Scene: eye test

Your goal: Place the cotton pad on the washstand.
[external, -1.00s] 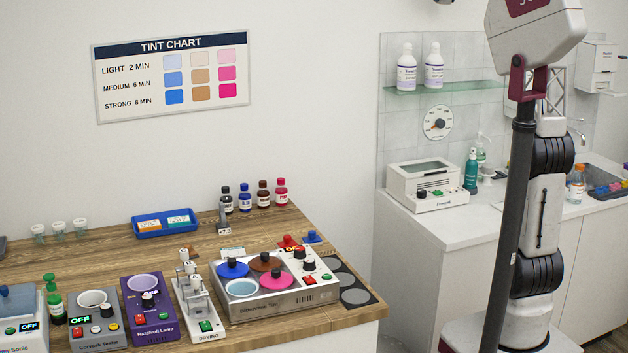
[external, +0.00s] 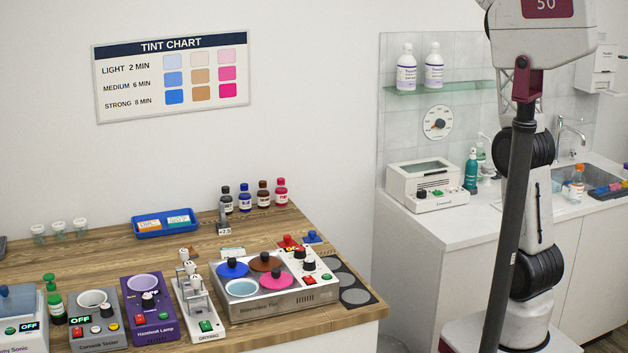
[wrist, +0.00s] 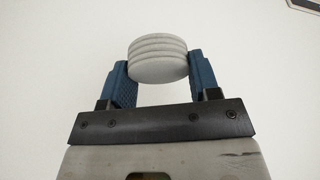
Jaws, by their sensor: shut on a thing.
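The cotton pad (wrist: 157,58) shows in the wrist view as a thick round off-white piece with ridged sides, like stacked discs. My gripper (wrist: 158,70) is shut on it, with one blue finger at each side. In the external view my gripper and the pad are out of the picture; only my arm shows. The washstand (external: 445,226) is the white counter at right, with a sink (external: 568,176) and tap (external: 572,130), partly hidden by my arm.
On the washstand stand a white box-like device (external: 424,184), a teal bottle (external: 471,170), an orange-capped bottle (external: 577,182) and a dark tray (external: 606,191). A glass shelf (external: 440,87) holds two white bottles above. The wooden counter (external: 110,245) at left is crowded with devices.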

